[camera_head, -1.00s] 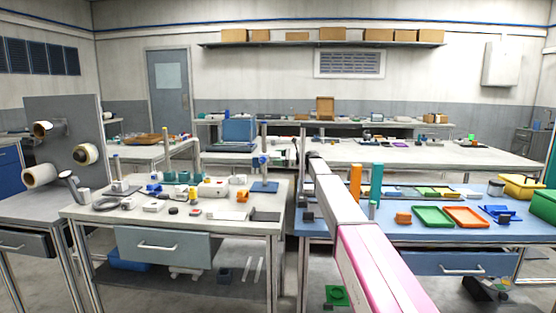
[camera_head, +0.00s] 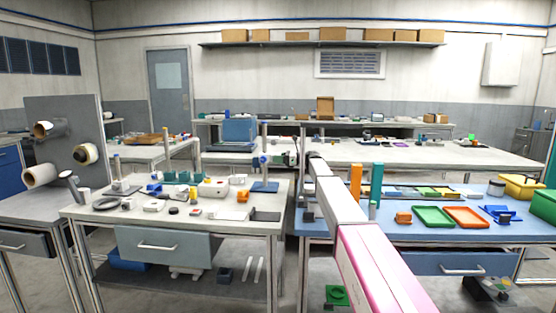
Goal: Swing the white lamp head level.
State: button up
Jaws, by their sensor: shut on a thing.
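A slim grey post (camera_head: 264,138) stands upright on a blue base plate (camera_head: 265,187) at the back right of the left workbench. A blue joint (camera_head: 263,160) sits partway up the post. My gripper (camera_head: 279,159) is just right of this joint, at its height, shut on the small pale lamp head there. The gripper largely covers the head, so its exact tilt cannot be read. My arm reaches in from the lower right.
The left workbench (camera_head: 100,212) carries several small parts and a dark cable coil (camera_head: 106,204). The blue bench (camera_head: 420,230) on the right holds a green tray (camera_head: 433,217), an orange tray (camera_head: 466,217) and an upright orange block (camera_head: 355,183).

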dwell(0.3)
jog(key=o, duration=0.9)
jog(key=shift+d, duration=0.1)
jog(key=d, duration=1)
jog(key=shift+s+d, duration=0.2)
jog(key=shift+d, duration=0.15)
